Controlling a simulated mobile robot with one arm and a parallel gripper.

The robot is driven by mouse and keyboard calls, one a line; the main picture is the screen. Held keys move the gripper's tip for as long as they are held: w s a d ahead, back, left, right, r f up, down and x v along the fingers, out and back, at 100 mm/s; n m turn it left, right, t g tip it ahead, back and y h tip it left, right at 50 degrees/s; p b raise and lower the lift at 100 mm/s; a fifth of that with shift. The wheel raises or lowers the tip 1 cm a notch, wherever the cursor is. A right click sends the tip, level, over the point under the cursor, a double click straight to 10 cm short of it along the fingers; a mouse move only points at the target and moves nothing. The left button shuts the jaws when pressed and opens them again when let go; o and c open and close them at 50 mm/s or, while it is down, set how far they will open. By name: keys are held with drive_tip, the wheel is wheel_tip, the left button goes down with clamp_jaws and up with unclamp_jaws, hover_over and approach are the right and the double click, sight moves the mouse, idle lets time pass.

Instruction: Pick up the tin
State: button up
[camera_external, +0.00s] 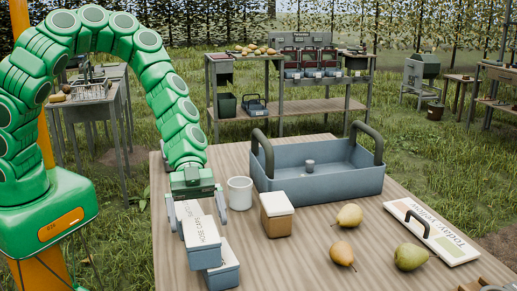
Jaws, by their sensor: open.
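My green arm reaches down to the near left of the wooden table. My gripper (198,224) is open, with one finger on each side of the far part of a long blue-grey tin (203,257) with a pale, lettered top. I cannot tell whether the fingers touch it. Close against its right side is another blue-grey piece with a pale top (225,268). I cannot tell whether it is a separate box or part of the same tin. The gripper hides the tin's far end.
A white mug (240,193) and a brown box with a white lid (277,222) stand just right of my gripper. A blue-grey carrier (325,190) with dark handles stands behind them. Several pears (410,257) and a lettered white board (432,232) lie to the right.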

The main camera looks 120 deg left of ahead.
drive_tip(key=shift+x, duration=2.4)
drive_tip(key=c, duration=1.3)
drive_tip(key=shift+r, duration=0.1)
wheel_tip(320, 180, up, 17)
hover_over(215, 233)
drive_tip(key=s+a, duration=0.1)
drive_tip(key=a, duration=0.1)
wheel_tip(215, 233, down, 9)
drive_tip(key=shift+s+d+r, duration=0.15)
drive_tip(key=shift+f, duration=4.2)
